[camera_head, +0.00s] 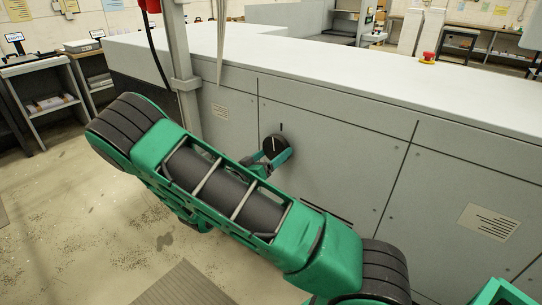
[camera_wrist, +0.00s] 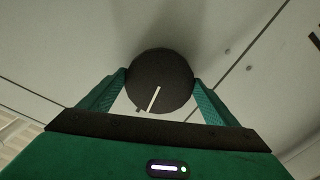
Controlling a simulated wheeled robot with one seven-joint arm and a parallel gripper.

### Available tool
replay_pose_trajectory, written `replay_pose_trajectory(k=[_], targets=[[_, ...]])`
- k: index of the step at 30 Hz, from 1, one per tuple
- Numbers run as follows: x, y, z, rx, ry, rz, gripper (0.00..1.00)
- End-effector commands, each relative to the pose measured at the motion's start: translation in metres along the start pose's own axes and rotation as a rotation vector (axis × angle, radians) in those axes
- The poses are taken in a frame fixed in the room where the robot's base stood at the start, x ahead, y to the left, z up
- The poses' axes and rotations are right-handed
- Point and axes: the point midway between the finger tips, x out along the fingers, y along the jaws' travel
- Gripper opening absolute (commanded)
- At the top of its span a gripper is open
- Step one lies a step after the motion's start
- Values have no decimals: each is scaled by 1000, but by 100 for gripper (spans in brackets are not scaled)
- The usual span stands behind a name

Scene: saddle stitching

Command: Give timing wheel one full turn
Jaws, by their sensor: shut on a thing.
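The timing wheel (camera_head: 274,145) is a round black knob with a white line on its face, mounted on the grey side panel of a long machine. A short dark mark stands on the panel just above it. In the head view the white line is close to upright; in the wrist view the wheel (camera_wrist: 160,82) shows the line slanting. My gripper (camera_head: 277,153) is shut on the wheel, its green fingers on opposite sides of the rim. The wrist view shows both fingers of my gripper (camera_wrist: 161,88) against the wheel. My green arm hides the panel's lower part.
The machine's white top (camera_head: 330,85) runs across the view, with a red emergency button (camera_head: 428,57) on it. A grey post (camera_head: 186,80) stands left of the wheel. A shelf unit (camera_head: 45,95) is at the far left. Open floor (camera_head: 90,235) lies at lower left.

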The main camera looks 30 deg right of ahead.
Motion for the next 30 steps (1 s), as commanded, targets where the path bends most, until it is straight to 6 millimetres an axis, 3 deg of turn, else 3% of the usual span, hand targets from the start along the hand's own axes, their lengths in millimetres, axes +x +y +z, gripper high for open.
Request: replay_pose_trajectory(k=[10,25,26,27,30], targets=[[-2,-5,4,120,-9,-10,61],[-2,-5,4,136,-9,-11,61],[-2,-5,4,136,-9,-11,88],[-2,-5,3,136,-8,-10,97],[-1,-4,3,136,-6,-8,100]])
